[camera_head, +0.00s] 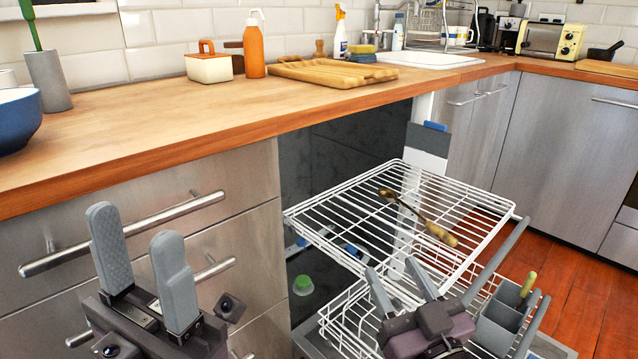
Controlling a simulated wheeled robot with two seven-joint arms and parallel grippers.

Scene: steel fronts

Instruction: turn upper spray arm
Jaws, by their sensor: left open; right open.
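The dishwasher stands open, with its white wire upper rack (309,211) pulled out. Under this rack, grey and blue parts (352,249) show through the wires; I cannot tell for sure whether they belong to the upper spray arm. My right gripper (393,268) is open, its two grey fingers pointing up and away near the upper rack's front left corner. I see nothing between its fingers, and cannot tell whether they touch the rack. My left gripper (137,226) is open and empty in front of the steel drawers, left of the dishwasher.
A wooden-handled utensil (421,218) lies on the upper rack. The lower rack (340,325) is also out, with a grey cutlery basket (497,322). Drawer handles (125,233) jut out near my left gripper. The wooden worktop (190,125) overhangs the drawers. Open floor (585,290) lies at right.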

